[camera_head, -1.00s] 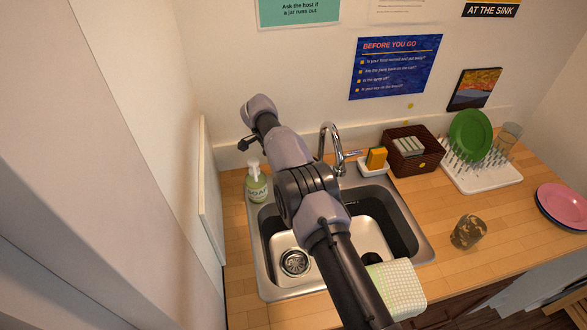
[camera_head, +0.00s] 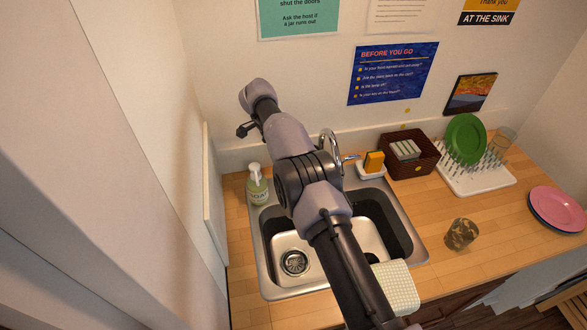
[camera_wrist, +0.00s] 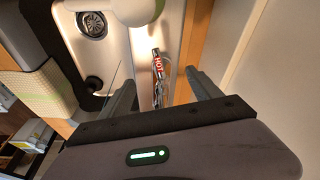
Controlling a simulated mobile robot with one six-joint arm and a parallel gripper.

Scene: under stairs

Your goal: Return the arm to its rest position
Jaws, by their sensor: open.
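My arm rises from the bottom of the head view across the sink (camera_head: 418,250), with its far bend (camera_head: 258,97) close to the back wall. My gripper's two fingers show in the wrist view (camera_wrist: 162,92); they are apart with nothing held between them. A metal piece with a red HOT label (camera_wrist: 158,66) shows beyond the gap. In the head view I cannot make out the fingers clearly.
A soap bottle (camera_head: 257,185) stands left of the sink, the tap (camera_head: 331,150) behind it. A wall closes the left side.

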